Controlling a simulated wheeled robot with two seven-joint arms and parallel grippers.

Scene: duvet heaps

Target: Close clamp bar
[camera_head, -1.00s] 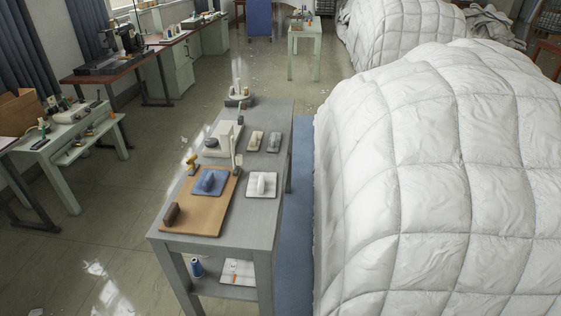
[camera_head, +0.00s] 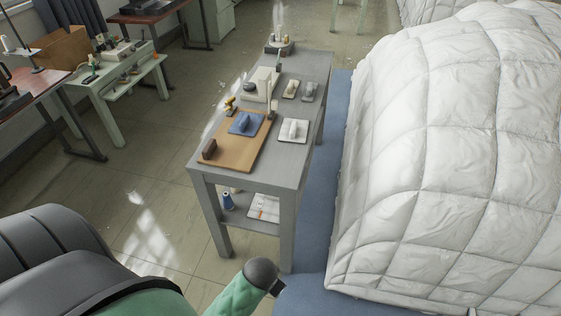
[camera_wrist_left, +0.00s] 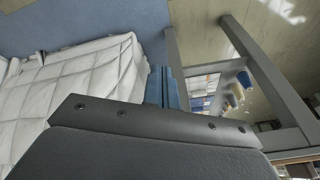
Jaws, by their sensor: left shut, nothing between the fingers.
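A grey table (camera_head: 285,165) stands left of the duvet. On it, a cream device (camera_head: 262,86) with a dark round knob has a thin pale upright bar (camera_head: 270,106) beside it; I cannot tell for sure that this is the clamp bar. A tan board (camera_head: 222,158) in front carries a blue pad with a handle (camera_head: 246,123) and a dark brown block (camera_head: 209,149). My left gripper's blue fingers (camera_wrist_left: 162,76) are shut and empty in the left wrist view, low beside the table and the duvet. In the head view my left arm ends before the table's near leg. My right gripper is not in view.
A large white quilted duvet heap (camera_head: 430,160) fills the right on a blue mat (camera_head: 306,240). The table's lower shelf holds a blue spool (camera_head: 228,201) and a white folded piece (camera_head: 264,207). A pale green bench (camera_head: 112,85) stands at the left. Bare floor lies between.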

